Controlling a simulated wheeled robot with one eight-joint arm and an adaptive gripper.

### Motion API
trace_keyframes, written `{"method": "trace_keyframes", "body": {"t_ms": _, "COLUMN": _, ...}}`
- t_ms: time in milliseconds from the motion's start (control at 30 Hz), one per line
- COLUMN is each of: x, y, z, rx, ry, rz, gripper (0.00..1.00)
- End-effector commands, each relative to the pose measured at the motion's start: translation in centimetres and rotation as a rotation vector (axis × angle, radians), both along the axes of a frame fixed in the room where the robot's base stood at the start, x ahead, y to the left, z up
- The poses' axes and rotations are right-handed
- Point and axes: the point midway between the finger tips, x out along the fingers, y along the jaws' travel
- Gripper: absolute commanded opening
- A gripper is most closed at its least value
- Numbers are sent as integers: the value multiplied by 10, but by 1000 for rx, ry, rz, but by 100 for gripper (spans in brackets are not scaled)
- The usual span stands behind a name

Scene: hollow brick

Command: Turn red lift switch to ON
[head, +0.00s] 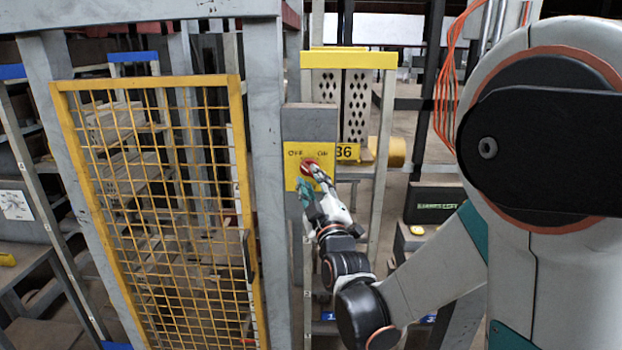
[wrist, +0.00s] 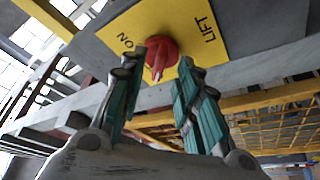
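The red lift switch (head: 309,167) is a round knob on a yellow panel (head: 292,178) marked OFF on the left and ON on the right. In the wrist view the red knob (wrist: 164,52) has a raised grip with a pale stripe, and the panel (wrist: 188,18) shows ON and LIFT at a tilt. My gripper (wrist: 167,58) is open, with its two teal fingers apart and their tips at either side of the knob. I cannot tell whether the tips touch it. In the head view my gripper (head: 311,183) covers the panel's lower right.
The panel is on a grey post beside a yellow mesh gate (head: 165,200) on the left. A yellow-topped frame (head: 348,60) stands behind on the right. Orange cables (head: 447,75) hang at upper right.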

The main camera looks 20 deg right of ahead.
Motion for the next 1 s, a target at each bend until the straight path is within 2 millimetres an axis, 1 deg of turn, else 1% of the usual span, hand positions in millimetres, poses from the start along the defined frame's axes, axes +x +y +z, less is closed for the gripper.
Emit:
{"method": "trace_keyframes", "body": {"t_ms": 33, "x": 7, "y": 0, "z": 1, "rx": 0, "ry": 0, "rz": 0, "gripper": 30}}
{"method": "trace_keyframes", "body": {"t_ms": 100, "x": 13, "y": 0, "z": 3, "rx": 0, "ry": 0, "rz": 0, "gripper": 30}}
{"method": "trace_keyframes", "body": {"t_ms": 200, "x": 18, "y": -1, "z": 5, "rx": 0, "ry": 0, "rz": 0, "gripper": 30}}
{"method": "trace_keyframes", "body": {"t_ms": 533, "x": 21, "y": -1, "z": 6, "rx": 0, "ry": 0, "rz": 0, "gripper": 30}}
{"method": "trace_keyframes", "body": {"t_ms": 567, "x": 21, "y": -1, "z": 6, "rx": 0, "ry": 0, "rz": 0, "gripper": 23}}
{"method": "trace_keyframes", "body": {"t_ms": 600, "x": 21, "y": -1, "z": 6, "rx": 0, "ry": 0, "rz": 0, "gripper": 14}}
{"method": "trace_keyframes", "body": {"t_ms": 667, "x": 21, "y": -1, "z": 6, "rx": 0, "ry": 0, "rz": 0, "gripper": 1}}
{"method": "trace_keyframes", "body": {"t_ms": 1000, "x": 21, "y": -1, "z": 5, "rx": 10, "ry": -3, "rz": 0, "gripper": 0}}
